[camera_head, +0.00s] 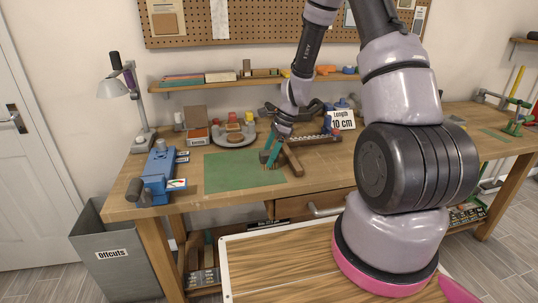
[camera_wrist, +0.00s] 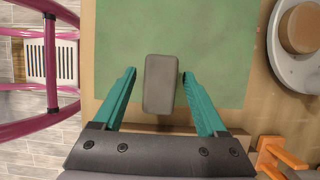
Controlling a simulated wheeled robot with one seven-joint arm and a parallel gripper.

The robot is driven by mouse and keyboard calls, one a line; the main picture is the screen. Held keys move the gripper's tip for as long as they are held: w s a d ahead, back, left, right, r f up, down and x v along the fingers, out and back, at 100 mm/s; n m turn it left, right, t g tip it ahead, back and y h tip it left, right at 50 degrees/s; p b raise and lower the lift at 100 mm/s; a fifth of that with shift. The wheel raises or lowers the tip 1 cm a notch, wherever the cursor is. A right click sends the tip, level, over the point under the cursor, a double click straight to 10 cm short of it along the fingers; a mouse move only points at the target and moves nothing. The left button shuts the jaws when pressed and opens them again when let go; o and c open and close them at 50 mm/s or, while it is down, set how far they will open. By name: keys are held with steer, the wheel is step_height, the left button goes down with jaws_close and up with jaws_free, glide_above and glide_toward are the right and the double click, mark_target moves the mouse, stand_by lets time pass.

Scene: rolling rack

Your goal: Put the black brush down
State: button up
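My gripper (camera_wrist: 159,76) has teal fingers that stand apart. Between them in the wrist view is a dark grey, rounded block (camera_wrist: 159,84), which looks like the black brush from above. A narrow gap shows on each side of it, so the fingers do not appear to touch it. The green mat (camera_wrist: 215,40) lies beneath. In the head view my gripper (camera_head: 269,157) is low over the right end of the mat (camera_head: 232,172). The brush is mostly hidden there by the fingers. Whether it rests on the mat is hard to tell.
A brown wooden piece (camera_head: 292,161) lies right beside my gripper. A round plate (camera_head: 234,138) with blocks stands behind the mat. A blue vise (camera_head: 158,170) is at the bench's left end. The mat's left part is clear. A grey offcuts bin (camera_head: 112,270) stands below left.

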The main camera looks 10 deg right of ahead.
steer(key=v, duration=1.2)
steer(key=s+r+n+t, duration=0.1)
steer(key=s+r+n, duration=0.15)
steer(key=r, duration=0.35)
steer(key=s+r+n+t+h, duration=0.1)
steer(key=s+r+n, duration=0.15)
steer(key=r, duration=0.35)
steer(key=s+r+n+t, duration=0.1)
steer(key=s+r+n, duration=0.1)
steer(key=s+r, duration=0.3)
steer(key=s+d+r+n+t+h, duration=0.1)
steer(key=s+r+n+t, duration=0.3)
steer(key=s+r+n, duration=0.3)
steer(key=s+r, duration=0.2)
steer(key=s, duration=0.3)
steer(key=shift+s+h, duration=0.2)
steer(key=shift+h, duration=0.1)
steer(key=shift+r, duration=0.1)
